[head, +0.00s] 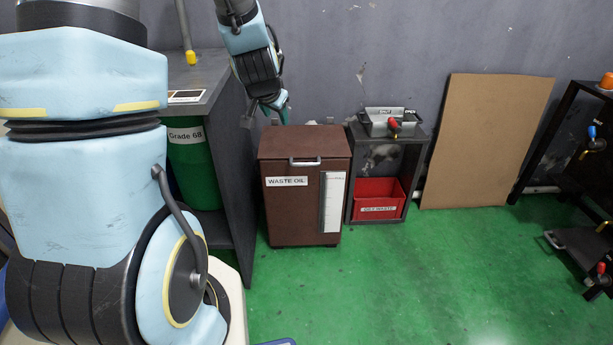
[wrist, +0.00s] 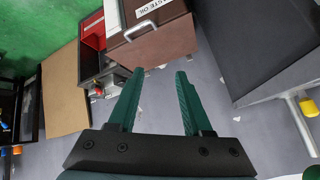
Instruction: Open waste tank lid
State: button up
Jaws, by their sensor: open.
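The brown waste tank (head: 290,210), labelled WASTE OIL, stands on the floor beside the dark workbench. Its lid (head: 318,142) lies flat and closed on top, with a light metal handle (head: 305,162) at the front edge. In the wrist view the lid (wrist: 168,48) and its handle (wrist: 141,31) show beyond the fingertips. My gripper (head: 275,107) is above and behind the tank's back left corner, near the wall. In the wrist view my gripper (wrist: 161,74) has its two green fingers apart with nothing between them.
The dark workbench (head: 228,160) stands close on the tank's left, with a green Grade 68 drum (head: 192,170) under it. A dark shelf unit (head: 421,158) with a red bin (head: 379,193) stands on the right. The green floor (head: 400,285) in front is clear.

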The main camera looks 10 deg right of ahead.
jog(key=w+d+f+m+t+b, duration=0.4)
jog(key=w+d+f+b, duration=0.2)
jog(key=d+f+b, duration=0.45)
jog(key=m+t+y+b, duration=0.4)
jog(key=y+b, duration=0.2)
jog(key=b, duration=0.4)
send_near(306, 165)
jog(key=b+x, duration=0.3)
jog(key=x, duration=0.7)
jog(key=shift+w+f, duration=0.1)
jog(key=shift+w, duration=0.3)
grip_shut()
